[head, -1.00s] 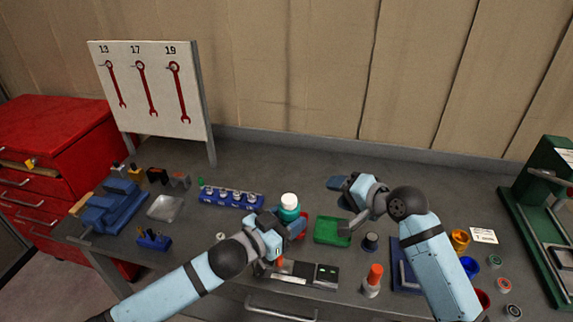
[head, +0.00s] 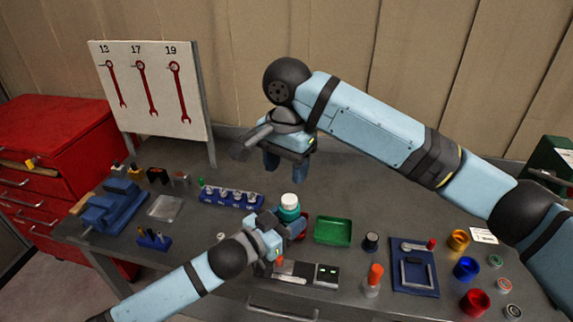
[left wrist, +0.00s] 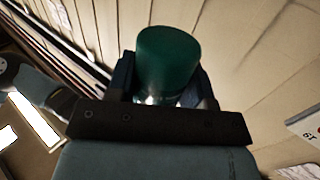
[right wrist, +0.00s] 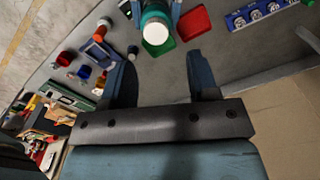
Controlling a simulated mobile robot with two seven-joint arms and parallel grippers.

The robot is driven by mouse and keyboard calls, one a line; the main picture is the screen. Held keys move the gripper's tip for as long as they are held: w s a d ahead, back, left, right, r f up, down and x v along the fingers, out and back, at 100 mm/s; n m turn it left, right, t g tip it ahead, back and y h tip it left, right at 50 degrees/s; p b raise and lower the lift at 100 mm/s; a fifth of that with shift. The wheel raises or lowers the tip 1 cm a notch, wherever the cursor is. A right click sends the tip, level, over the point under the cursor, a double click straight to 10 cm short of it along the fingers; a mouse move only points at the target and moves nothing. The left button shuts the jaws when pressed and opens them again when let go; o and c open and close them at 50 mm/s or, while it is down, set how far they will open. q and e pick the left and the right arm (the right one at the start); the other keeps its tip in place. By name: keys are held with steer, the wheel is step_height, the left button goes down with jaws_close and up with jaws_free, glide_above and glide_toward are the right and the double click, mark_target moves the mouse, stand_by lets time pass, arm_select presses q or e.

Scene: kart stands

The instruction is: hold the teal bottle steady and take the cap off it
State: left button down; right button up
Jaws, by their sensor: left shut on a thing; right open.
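The teal bottle (head: 289,212) stands upright near the middle of the bench, with its white cap (head: 289,200) on top. My left gripper (head: 289,226) is shut around the bottle's body from the front. The bottle also fills the middle of the left wrist view (left wrist: 168,62), between the fingers. My right gripper (head: 286,170) is open and empty, above and behind the bottle, fingers pointing down. In the right wrist view the white cap (right wrist: 156,32) shows beyond the spread fingers (right wrist: 160,82), apart from them.
A green tray (head: 333,232) lies right of the bottle, with a red one partly hidden beside it. A blue socket rack (head: 231,197) is behind left. A dark knob (head: 371,242), an orange-topped piece (head: 374,282) and a blue board (head: 416,280) stand right.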

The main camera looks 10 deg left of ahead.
mark_target(287, 199)
steer(key=shift+d+f, duration=0.1)
steer(key=shift+f, duration=3.9)
